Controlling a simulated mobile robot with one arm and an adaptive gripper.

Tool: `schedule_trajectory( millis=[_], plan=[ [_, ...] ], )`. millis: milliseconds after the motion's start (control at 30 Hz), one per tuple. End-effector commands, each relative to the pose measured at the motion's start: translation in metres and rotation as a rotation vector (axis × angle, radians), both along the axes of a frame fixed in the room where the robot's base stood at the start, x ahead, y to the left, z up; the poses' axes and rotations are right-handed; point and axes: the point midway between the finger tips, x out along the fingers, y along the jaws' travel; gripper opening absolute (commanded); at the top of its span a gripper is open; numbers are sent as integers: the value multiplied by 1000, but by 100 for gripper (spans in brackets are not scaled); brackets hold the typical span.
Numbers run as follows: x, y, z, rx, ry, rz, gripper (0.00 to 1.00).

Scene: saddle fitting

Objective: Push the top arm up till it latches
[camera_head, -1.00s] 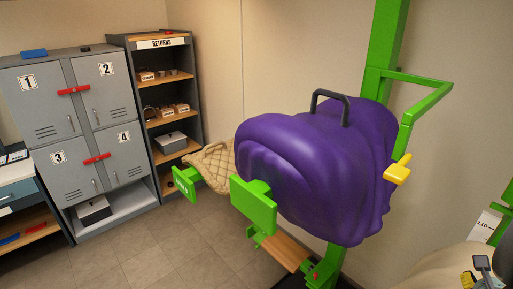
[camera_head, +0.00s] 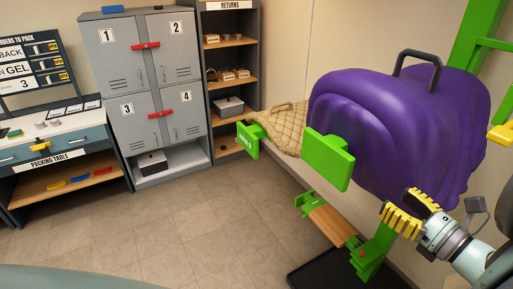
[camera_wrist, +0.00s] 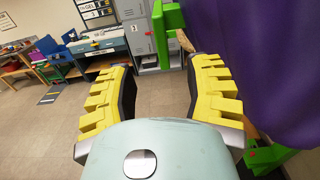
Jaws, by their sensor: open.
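A green rack post (camera_head: 475,40) stands at the right of the head view. A purple draped bulk (camera_head: 400,130) with a dark handle on top hangs on it, hiding most of any arm underneath. A green end plate (camera_head: 329,160) shows at its left front; I cannot tell for sure which arm it ends. A yellow lever (camera_head: 501,134) shows at the right edge. My gripper (camera_head: 412,208) is open and empty, below and in front of the purple bulk's lower edge. In the wrist view, my gripper (camera_wrist: 162,68) has its yellow fingers spread, with purple cloth (camera_wrist: 275,70) close on the right.
Another green plate (camera_head: 247,140) with a quilted tan pad (camera_head: 280,128) sits behind. A lower green piece with a wooden slat (camera_head: 328,222) and the rack's dark base (camera_head: 325,275) lie below. Lockers (camera_head: 150,85), a returns shelf (camera_head: 232,60) and a packing table (camera_head: 60,150) line the back. Floor between is clear.

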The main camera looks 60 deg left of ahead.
Motion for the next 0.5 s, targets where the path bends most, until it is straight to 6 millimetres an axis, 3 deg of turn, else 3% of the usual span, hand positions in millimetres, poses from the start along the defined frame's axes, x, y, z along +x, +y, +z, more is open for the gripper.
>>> schedule_trajectory(
  millis=[500],
  plan=[
    [5, 95, 4, -4, 1, 11, 50]
  ],
)
